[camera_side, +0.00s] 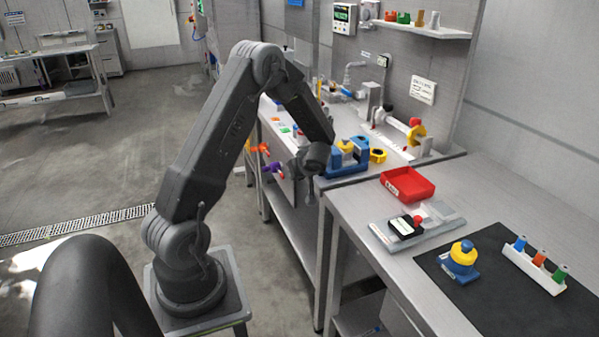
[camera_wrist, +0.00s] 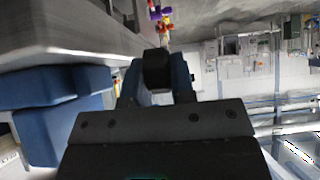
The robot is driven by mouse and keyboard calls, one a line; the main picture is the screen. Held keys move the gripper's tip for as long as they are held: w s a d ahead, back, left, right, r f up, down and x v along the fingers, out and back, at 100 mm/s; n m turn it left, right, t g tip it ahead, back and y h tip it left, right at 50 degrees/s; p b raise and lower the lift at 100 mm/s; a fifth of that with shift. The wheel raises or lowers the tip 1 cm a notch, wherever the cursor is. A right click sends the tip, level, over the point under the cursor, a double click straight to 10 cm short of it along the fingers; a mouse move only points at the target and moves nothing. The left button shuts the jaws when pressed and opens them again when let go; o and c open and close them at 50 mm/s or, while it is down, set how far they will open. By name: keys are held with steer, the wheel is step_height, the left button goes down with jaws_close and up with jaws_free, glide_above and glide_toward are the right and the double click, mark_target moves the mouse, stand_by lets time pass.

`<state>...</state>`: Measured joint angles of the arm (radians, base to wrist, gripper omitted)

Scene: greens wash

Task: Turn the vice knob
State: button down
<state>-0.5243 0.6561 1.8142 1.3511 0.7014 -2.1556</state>
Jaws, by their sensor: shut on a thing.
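The blue vice (camera_side: 338,167) stands at the near edge of the far bench, with a yellow part on top. In the wrist view large blue blocks (camera_wrist: 58,117), which look like parts of the vice, fill the left side. My gripper (camera_side: 310,188) is at the left side of the vice, low beside the bench edge. In the wrist view my gripper (camera_wrist: 156,82) has its two fingers on either side of a dark rounded piece, which appears to be the vice knob (camera_wrist: 157,68). It is shut on that piece. In the side view the knob is hidden by my gripper and wrist.
Orange (camera_side: 262,149) and purple (camera_side: 272,168) handles stick out from the far bench's front. A yellow ring-like part (camera_side: 378,156) lies right of the vice. A red tray (camera_side: 407,185) sits on the near bench. Open floor lies left of the benches.

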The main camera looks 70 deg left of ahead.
steer(key=y, duration=0.5)
steer(key=shift+d+f+y, duration=0.15)
steer(key=shift+d+y, duration=0.1)
steer(key=shift+y, duration=0.05)
stand_by(0.4)
steer(key=c, duration=1)
jaws_free()
steer(key=shift+o, duration=0.2)
steer(key=v, duration=1.3)
steer(key=shift+d, duration=0.4)
steer(key=shift+f, duration=0.1)
